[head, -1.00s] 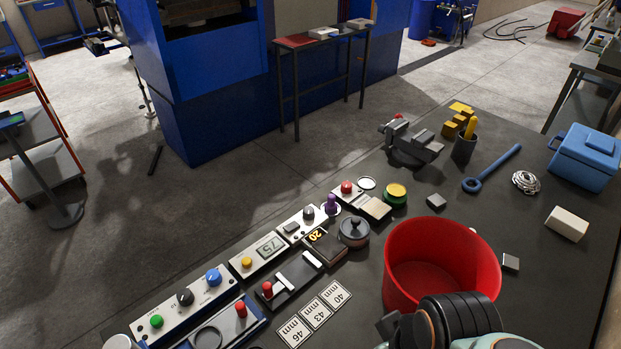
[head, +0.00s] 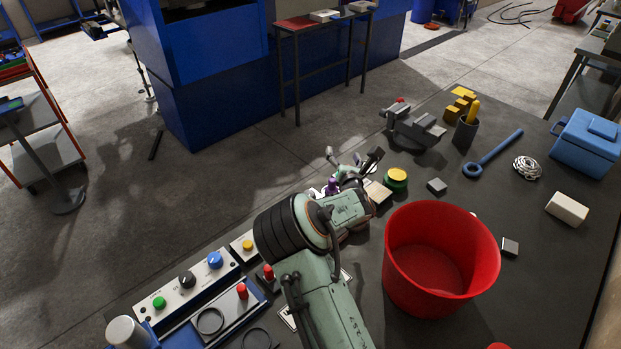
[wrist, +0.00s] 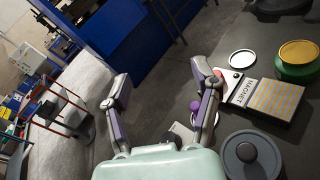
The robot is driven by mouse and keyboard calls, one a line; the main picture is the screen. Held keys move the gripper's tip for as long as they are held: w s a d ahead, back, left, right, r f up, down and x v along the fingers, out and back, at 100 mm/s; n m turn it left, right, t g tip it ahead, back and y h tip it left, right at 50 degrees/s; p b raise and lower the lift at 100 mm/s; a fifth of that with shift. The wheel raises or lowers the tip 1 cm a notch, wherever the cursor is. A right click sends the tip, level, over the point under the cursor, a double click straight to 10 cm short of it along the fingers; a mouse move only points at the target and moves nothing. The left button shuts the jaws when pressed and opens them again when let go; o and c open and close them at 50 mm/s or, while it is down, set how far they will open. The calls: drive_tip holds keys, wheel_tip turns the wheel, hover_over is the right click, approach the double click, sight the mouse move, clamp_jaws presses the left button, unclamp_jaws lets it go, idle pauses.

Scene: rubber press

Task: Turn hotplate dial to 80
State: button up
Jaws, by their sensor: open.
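A control panel (head: 167,310) at the lower left of the head view carries a green button (head: 159,302), a black knob (head: 186,279) and a blue knob (head: 215,260). No hotplate label is readable, so I cannot tell which dial is the hotplate's.
A red bucket (head: 440,260) stands right of my arm. A plate marked MAGNET (wrist: 272,100), a lidded grey pot (wrist: 250,155) and a green jar with a yellow lid (head: 396,179) are close by. A vise (head: 412,128) stands at the back.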

drive_tip(key=s+a+f+n+g, duration=0.1)
drive_tip(key=a+f, duration=0.1)
drive_tip(key=f, duration=0.2)
drive_tip(key=s+a+f+n+g, duration=0.1)
drive_tip(key=a+f, duration=0.1)
drive_tip(key=f, duration=0.3)
drive_tip(key=s+a+f+n+g+y, duration=0.1)
drive_tip(key=a+f+n, duration=0.1)
drive_tip(key=f, duration=0.3)
drive_tip(key=shift+s+a, duration=0.25)
drive_tip(key=shift+s, duration=0.05)
drive_tip(key=shift+w+a, duration=0.25)
drive_tip(key=shift+a, duration=0.05)
drive_tip(key=shift+x, duration=3.1)
clamp_jaws()
